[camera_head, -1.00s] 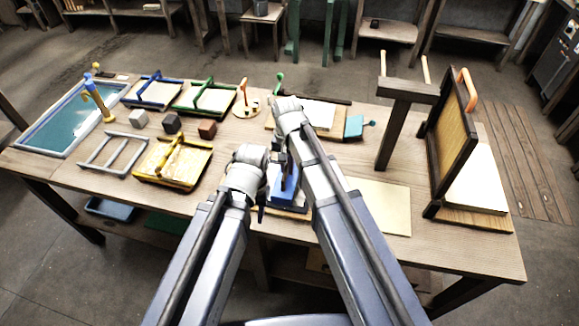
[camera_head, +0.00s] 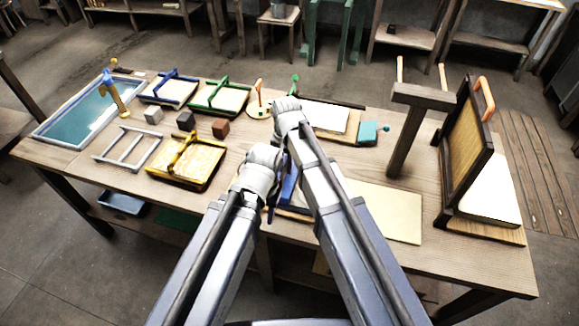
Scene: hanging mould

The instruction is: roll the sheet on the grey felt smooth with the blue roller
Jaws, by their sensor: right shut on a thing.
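A blue piece, which looks like the blue roller (camera_head: 289,190), shows in a narrow gap between my two forearms at the front middle of the table. My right gripper (camera_head: 281,160) is shut on it, with its fingertips mostly hidden behind the arms. My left gripper (camera_head: 270,207) is just left of the blue piece, pointing down; its jaws cannot be made out. The grey felt and its sheet cannot be told apart here, as my arms cover that spot. Only a strip of pale wooden board (camera_head: 297,214) shows under the blue piece.
A pale flat sheet (camera_head: 388,210) lies right of my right arm. An upright framed screen with an orange handle (camera_head: 468,135) and a dark post (camera_head: 406,135) stand at right. A yellow mould (camera_head: 187,162), grey rack (camera_head: 130,148), small blocks and a water vat (camera_head: 85,112) are at left.

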